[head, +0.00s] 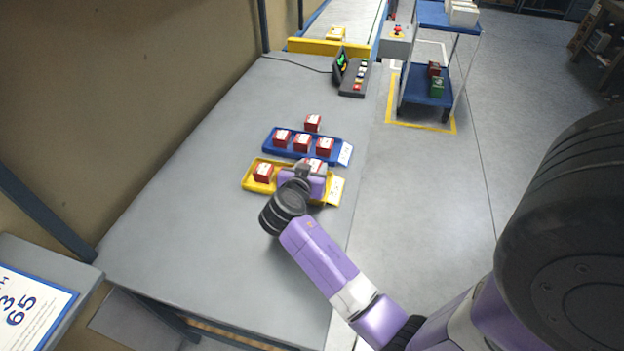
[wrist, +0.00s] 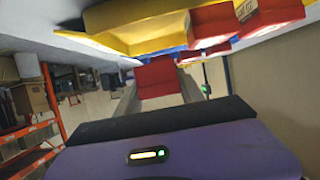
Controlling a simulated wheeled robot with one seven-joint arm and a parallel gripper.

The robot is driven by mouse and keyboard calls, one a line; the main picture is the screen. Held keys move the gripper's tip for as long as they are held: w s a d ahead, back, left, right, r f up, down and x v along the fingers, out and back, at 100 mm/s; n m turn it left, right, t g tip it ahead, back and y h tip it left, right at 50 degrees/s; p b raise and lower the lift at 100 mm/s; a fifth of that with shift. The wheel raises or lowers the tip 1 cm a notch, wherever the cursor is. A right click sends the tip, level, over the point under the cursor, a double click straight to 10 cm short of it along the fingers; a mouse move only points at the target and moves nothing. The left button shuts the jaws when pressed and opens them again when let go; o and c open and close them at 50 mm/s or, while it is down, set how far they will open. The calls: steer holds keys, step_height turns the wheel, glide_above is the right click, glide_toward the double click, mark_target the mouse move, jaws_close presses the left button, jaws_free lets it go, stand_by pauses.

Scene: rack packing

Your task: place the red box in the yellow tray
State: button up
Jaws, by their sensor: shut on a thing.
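My gripper (head: 308,174) is over the right part of the yellow tray (head: 250,186), shut on a red box (head: 316,162). In the wrist view the held red box (wrist: 156,78) sits between the two fingers, near the yellow tray (wrist: 120,22). My gripper hides part of the box and of the tray in the head view, and I cannot tell whether the box touches the tray floor. Another red box (head: 263,172) sits in the left part of the yellow tray.
A blue tray (head: 270,147) with three red boxes lies just behind the yellow tray. One more red box (head: 313,122) stands on the table behind the blue tray. A control panel (head: 354,78) stands at the table's far end. The table's left and near parts are clear.

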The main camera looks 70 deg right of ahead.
steer(key=shift+f, duration=2.5)
steer(key=shift+f, duration=0.15)
steer(key=o, duration=1.2)
steer(key=shift+c, duration=0.2)
steer(key=b+v, duration=0.1)
steer(key=v, duration=1.1)
steer(key=shift+a, duration=0.1)
